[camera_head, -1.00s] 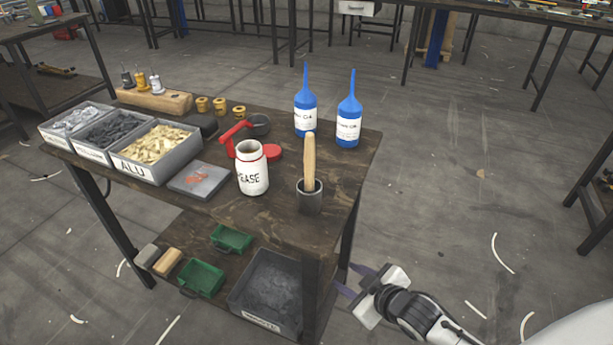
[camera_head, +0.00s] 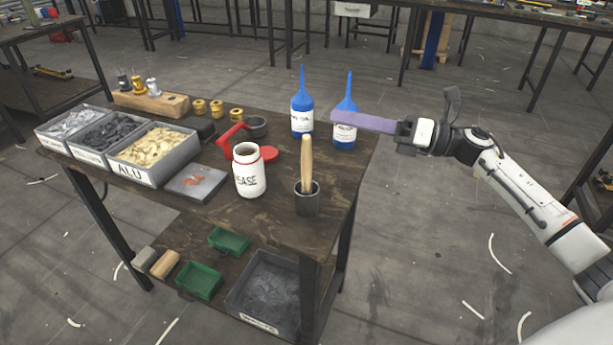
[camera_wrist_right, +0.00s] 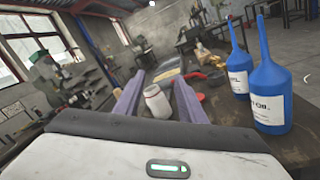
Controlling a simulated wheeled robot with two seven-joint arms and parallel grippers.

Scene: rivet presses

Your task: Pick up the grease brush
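The grease brush (camera_head: 307,160) stands upright in a small dark cup (camera_head: 307,200) at the table's front right corner, its wooden handle pointing up. The bristle end is hidden in the cup. My right gripper (camera_head: 336,119) is level above the table's right side, in front of a blue bottle, above and to the right of the brush. In the right wrist view, my right gripper's purple fingers (camera_wrist_right: 160,80) are apart with nothing held; the white grease jar (camera_wrist_right: 157,103) shows beyond them. My left gripper is not in view.
Two blue bottles (camera_head: 302,115) stand at the table's back right. The white grease jar (camera_head: 249,172) is left of the brush, beside a red lid (camera_head: 269,153). Bins of rivets (camera_head: 147,176) fill the left side. The floor right of the table is free.

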